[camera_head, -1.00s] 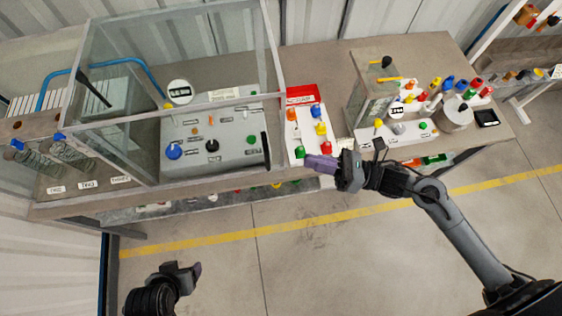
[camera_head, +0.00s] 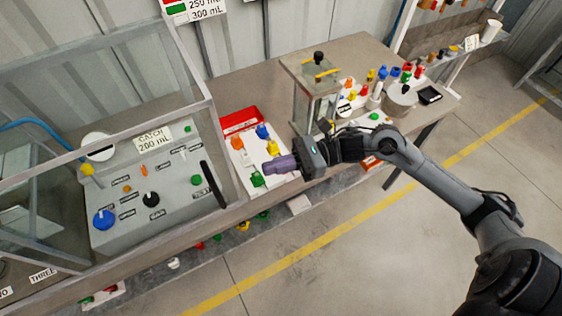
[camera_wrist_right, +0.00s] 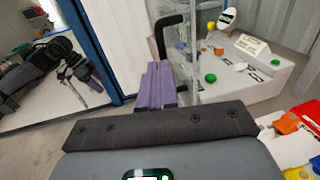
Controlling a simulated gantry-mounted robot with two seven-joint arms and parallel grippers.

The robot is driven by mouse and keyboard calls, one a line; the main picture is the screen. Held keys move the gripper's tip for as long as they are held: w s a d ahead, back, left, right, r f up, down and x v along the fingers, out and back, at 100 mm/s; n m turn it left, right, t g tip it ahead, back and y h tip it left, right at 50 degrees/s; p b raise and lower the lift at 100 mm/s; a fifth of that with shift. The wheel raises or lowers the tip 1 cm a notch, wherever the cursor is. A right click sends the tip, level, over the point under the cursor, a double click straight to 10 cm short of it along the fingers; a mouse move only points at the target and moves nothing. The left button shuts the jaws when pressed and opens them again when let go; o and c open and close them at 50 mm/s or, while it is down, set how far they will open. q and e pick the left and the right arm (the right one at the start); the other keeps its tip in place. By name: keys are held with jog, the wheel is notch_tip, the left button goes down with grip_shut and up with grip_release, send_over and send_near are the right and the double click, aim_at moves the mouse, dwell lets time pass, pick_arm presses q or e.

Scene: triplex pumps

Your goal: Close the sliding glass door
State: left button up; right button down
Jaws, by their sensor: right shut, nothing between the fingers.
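The glass enclosure (camera_head: 188,42) stands at the left of the table in the head view. An upright black handle (camera_head: 213,184) is at its right front; how it joins the sliding pane is unclear. The handle also shows in the wrist view (camera_wrist_right: 170,32), beyond my fingers and beside a clear glass edge (camera_wrist_right: 194,50). My right gripper (camera_head: 272,165) is shut and empty, to the right of the handle, over the small parts board. Its purple fingers (camera_wrist_right: 160,85) show in the wrist view. A dark arm with a purple tip (camera_wrist_right: 94,84) shows there too; I cannot tell whether it is my left gripper or a reflection.
A grey console (camera_head: 165,210) stands in the enclosure. A white board with red top (camera_head: 240,121) and coloured parts lies under my right gripper. A smaller clear case (camera_head: 308,100) stands to the right. The floor in front of the table (camera_head: 330,275) is clear.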

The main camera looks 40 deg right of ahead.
jog(key=p+x, duration=0.2)
jog(key=x, duration=0.8)
jog(key=shift+a, duration=0.15)
